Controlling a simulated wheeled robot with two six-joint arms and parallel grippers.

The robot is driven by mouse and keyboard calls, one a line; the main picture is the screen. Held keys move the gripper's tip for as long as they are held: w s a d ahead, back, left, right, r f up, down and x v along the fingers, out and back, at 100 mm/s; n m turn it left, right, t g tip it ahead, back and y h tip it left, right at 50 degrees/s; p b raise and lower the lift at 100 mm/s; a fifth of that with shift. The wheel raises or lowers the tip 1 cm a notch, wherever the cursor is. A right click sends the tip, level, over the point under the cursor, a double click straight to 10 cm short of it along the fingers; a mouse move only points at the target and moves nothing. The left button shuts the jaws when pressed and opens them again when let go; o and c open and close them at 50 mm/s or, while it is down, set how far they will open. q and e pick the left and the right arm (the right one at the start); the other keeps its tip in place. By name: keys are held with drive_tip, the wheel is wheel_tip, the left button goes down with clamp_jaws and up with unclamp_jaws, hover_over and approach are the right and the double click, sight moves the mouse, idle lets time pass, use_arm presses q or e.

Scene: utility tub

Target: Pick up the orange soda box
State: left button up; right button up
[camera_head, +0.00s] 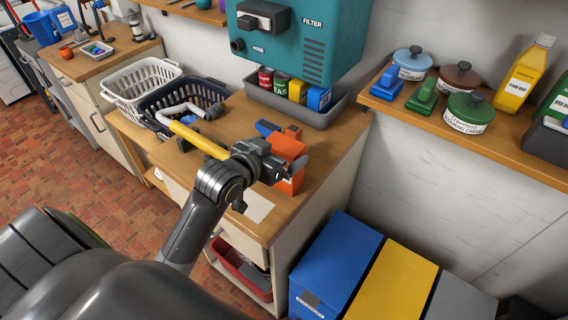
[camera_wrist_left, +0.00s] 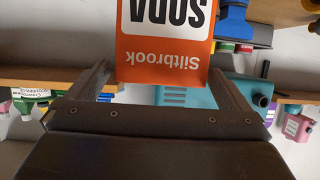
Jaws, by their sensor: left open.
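The orange soda box (camera_head: 288,147) stands on the wooden counter, partly hidden behind my left gripper (camera_head: 277,167). In the left wrist view the box (camera_wrist_left: 165,68) shows its orange label "Siltbrook" and a white panel with "SODA", both upside down. My left gripper (camera_wrist_left: 160,72) is open, with one finger to each side of the box in that view. A gap shows beside the box, and I cannot tell whether either finger touches it. My right gripper is not in view.
A grey tray (camera_head: 318,116) with cans and small boxes stands at the back under a teal machine (camera_head: 330,45). A pipe with a yellow section (camera_head: 200,138) and a dark basket (camera_head: 205,92) are to the left.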

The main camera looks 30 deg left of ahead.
sight(288, 144)
use_arm(q)
drive_tip(key=x, duration=0.2)
drive_tip(key=p+x, duration=0.1)
drive_tip(key=shift+w+r, duration=0.2)
drive_tip(key=shift+w, duration=0.1)
drive_tip(key=shift+w+f, duration=0.3)
drive_tip(key=shift+w, duration=0.3)
drive_tip(key=c, duration=1.6)
